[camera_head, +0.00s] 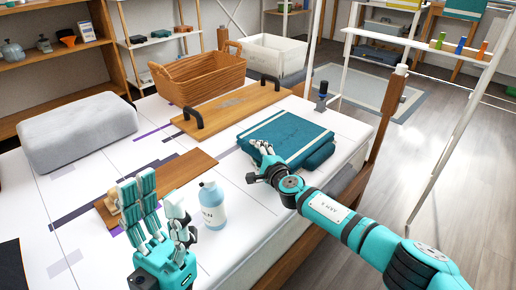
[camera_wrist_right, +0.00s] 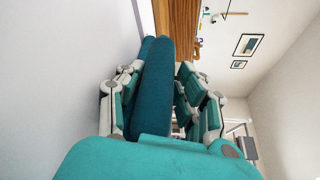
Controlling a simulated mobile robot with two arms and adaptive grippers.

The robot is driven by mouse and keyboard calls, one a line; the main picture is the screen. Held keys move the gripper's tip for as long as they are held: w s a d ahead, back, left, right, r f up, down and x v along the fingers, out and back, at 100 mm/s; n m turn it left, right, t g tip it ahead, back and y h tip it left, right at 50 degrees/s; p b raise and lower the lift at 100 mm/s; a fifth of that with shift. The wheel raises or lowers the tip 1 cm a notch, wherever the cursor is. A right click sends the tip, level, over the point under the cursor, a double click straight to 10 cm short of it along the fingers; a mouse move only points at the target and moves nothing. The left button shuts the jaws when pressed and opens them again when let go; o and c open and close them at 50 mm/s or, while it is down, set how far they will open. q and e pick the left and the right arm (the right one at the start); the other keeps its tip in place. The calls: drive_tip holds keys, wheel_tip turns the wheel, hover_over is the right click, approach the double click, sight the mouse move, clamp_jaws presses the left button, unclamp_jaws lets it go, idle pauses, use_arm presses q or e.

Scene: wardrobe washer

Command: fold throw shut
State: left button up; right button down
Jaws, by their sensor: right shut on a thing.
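The teal throw (camera_head: 290,128) with pale stripes lies folded in layers on the white table, near its right edge. My right gripper (camera_head: 260,150) is at the throw's near left edge, shut on it. In the right wrist view the throw (camera_wrist_right: 155,85) passes as a thick dark teal fold between the fingers of my right gripper (camera_wrist_right: 153,100). My left gripper (camera_head: 160,203) is open and empty above the near part of the table, away from the throw, with its fingers pointing up.
A wooden tray with dark handles (camera_head: 228,107), a wicker basket (camera_head: 200,78) and a grey cushion (camera_head: 78,132) are at the back. Bare table lies left of the throw.

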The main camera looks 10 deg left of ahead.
drive_tip(key=c, duration=1.2)
unclamp_jaws()
drive_tip(key=shift+s+a+f, duration=0.1)
drive_tip(key=shift+s+f, duration=0.05)
drive_tip(key=shift+s, duration=0.05)
drive_tip(key=shift+o, duration=0.6)
drive_tip(key=shift+r, duration=0.2)
drive_tip(key=shift+s+d+r, duration=0.15)
drive_tip(key=shift+s+d, duration=0.15)
drive_tip(key=shift+d, duration=0.05)
drive_tip(key=v, duration=1.1)
drive_tip(key=shift+a, duration=0.1)
drive_tip(key=shift+s, duration=0.1)
drive_tip(key=shift+f, duration=0.25)
